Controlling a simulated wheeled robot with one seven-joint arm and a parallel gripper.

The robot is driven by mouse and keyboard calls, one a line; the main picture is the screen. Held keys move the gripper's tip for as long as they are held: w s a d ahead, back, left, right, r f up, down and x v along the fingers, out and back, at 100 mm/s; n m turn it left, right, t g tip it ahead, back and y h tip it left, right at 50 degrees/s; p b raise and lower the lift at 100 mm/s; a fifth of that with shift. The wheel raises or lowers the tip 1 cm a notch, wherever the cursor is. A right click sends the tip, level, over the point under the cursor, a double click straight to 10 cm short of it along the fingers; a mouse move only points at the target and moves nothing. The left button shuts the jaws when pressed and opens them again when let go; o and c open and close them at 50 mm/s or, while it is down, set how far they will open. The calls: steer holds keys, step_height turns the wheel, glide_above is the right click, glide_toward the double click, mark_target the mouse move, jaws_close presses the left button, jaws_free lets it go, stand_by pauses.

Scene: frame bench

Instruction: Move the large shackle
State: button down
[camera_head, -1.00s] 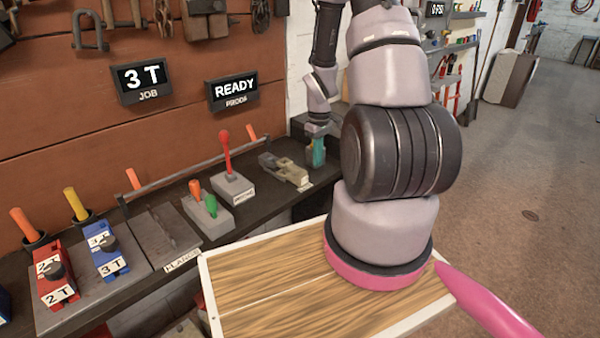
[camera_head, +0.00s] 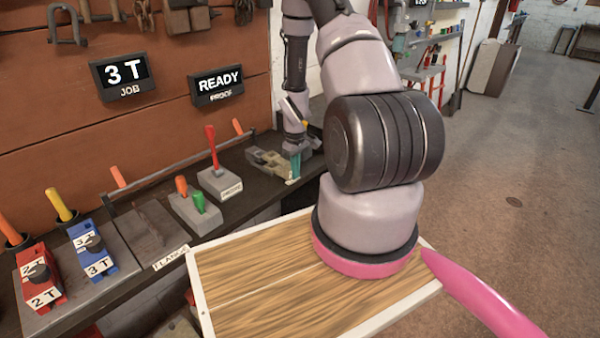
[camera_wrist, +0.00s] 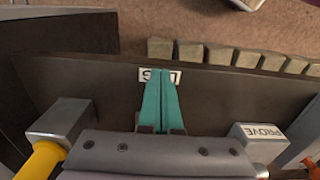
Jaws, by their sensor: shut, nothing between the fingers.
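A U-shaped metal shackle (camera_head: 65,24) hangs on the brown wall board at the top left in the head view. Another curved piece (camera_head: 97,10) beside it is cut by the frame edge, and I cannot tell which is the large shackle. My gripper (camera_head: 295,166) is at the far end of the bench, beside a grey-tan metal fixture (camera_head: 262,160). In the wrist view its teal fingers (camera_wrist: 162,98) are shut together and empty, over a partly hidden white label (camera_wrist: 145,76).
The bench carries a red 2 T block (camera_head: 40,277), a blue 3 T block (camera_head: 92,250), a green-and-orange-lever box (camera_head: 190,212) and a red-lever box (camera_head: 220,183). A wooden-topped surface (camera_head: 250,275) is in front. Signs read 3 T (camera_head: 122,76) and READY (camera_head: 216,85).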

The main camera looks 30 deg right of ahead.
mark_target(281, 160)
steer(key=shift+w, duration=0.15)
steer(key=w, duration=0.2)
steer(key=w+a, duration=0.1)
steer(key=w, duration=0.1)
steer(key=w+a, duration=0.1)
steer(key=w, duration=0.1)
steer(key=shift+w+a, duration=0.2)
